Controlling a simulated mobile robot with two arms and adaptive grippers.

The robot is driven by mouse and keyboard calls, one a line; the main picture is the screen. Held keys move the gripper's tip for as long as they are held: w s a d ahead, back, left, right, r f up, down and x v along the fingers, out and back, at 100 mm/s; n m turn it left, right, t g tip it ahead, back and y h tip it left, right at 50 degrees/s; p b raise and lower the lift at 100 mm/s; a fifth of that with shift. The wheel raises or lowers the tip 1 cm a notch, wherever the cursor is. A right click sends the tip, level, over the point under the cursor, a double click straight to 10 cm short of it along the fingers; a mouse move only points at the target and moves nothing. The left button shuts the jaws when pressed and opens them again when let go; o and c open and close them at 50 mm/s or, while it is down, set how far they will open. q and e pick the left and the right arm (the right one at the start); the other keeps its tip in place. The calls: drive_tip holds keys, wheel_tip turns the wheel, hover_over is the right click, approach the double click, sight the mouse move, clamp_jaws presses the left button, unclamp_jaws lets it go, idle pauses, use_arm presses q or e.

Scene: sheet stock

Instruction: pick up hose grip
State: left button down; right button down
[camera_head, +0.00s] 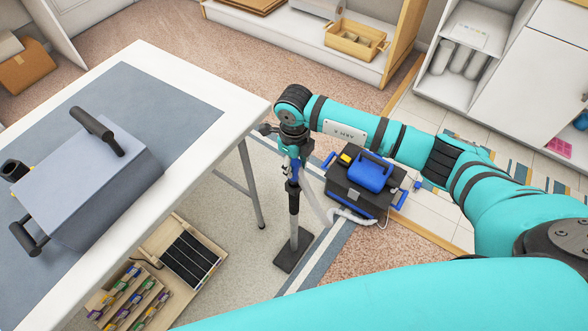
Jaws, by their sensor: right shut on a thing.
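My right gripper (291,163) points down beside the table's right corner. It is shut on the hose grip (293,198), a dark upright handle above a slim grey pole on a dark foot plate (292,258). The gripper and wrist hide the top of the grip. A pale hose (352,216) runs on the floor toward a black machine (349,195) with a blue top (369,174), right of the pole. I cannot tell whether the grip is clear of its stand. My left gripper is not in view.
A white table (232,103) with a grey mat carries a grey box with black handles (85,190). Below it are a wooden tray (205,245) and a crate of coloured items (125,300). Behind are a shelf with a wooden box (355,40) and a white cabinet (525,65).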

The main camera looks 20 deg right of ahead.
drive_tip(key=s+a+r, duration=0.1)
drive_tip(key=s+r, duration=0.1)
drive_tip(key=s, duration=0.5)
drive_tip(key=s+a+r+p, duration=0.1)
drive_tip(key=s+a+r, duration=0.1)
drive_tip(key=s, duration=0.6)
drive_tip(key=shift+s+a+r, duration=0.15)
drive_tip(key=shift+r, duration=0.4)
